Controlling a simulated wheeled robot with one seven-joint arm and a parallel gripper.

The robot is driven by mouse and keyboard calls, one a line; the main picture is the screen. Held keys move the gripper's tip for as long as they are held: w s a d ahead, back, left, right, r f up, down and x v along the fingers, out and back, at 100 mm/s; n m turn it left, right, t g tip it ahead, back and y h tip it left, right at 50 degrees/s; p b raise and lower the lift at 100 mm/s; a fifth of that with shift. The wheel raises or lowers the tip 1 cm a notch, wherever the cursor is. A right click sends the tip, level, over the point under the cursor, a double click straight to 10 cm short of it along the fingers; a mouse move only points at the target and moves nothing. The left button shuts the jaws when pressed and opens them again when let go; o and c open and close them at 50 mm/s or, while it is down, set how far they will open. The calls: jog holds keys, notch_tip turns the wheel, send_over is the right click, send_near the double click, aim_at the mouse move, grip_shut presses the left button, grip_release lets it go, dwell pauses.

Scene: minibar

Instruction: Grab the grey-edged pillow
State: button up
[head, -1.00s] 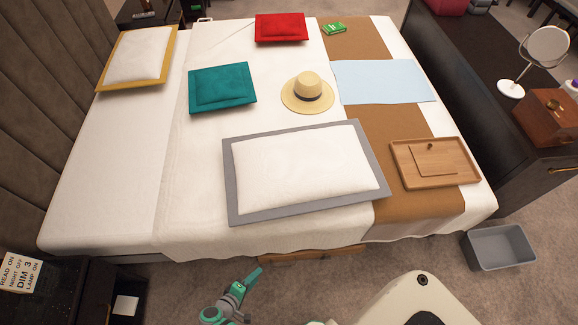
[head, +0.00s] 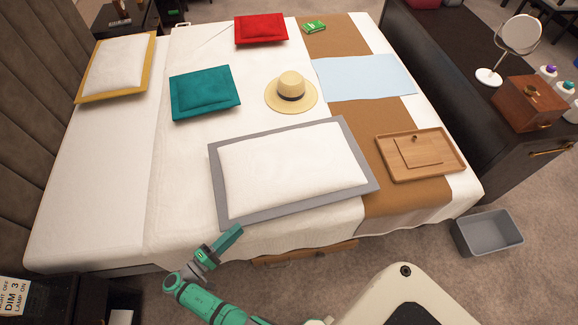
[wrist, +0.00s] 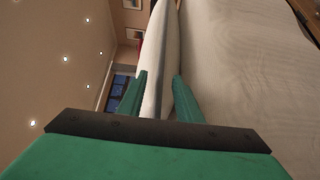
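The grey-edged pillow (head: 292,165) is white with a flat grey border and lies on the near middle of the bed. My gripper (head: 229,239) is at the pillow's near left corner, by the bed's front edge. In the wrist view the two green fingers of my gripper (wrist: 161,97) are apart. The pillow (wrist: 160,60) shows edge-on there, its near end in line with the gap between the fingers. I see no finger closed on it, and cannot tell whether either finger touches it.
The bed (head: 100,190) also holds a wooden tray (head: 435,172), a straw hat (head: 291,88), a teal pillow (head: 205,92), a red pillow (head: 261,29) and a yellow-edged pillow (head: 115,65). A grey bin (head: 488,235) stands on the floor at right.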

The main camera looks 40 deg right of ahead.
jog(key=shift+w+d, duration=0.15)
jog(key=shift+d, duration=0.8)
jog(key=shift+w+d, duration=0.2)
jog(key=shift+d, duration=0.8)
jog(key=shift+w+d, duration=0.15)
jog(key=shift+d, duration=0.8)
grip_shut()
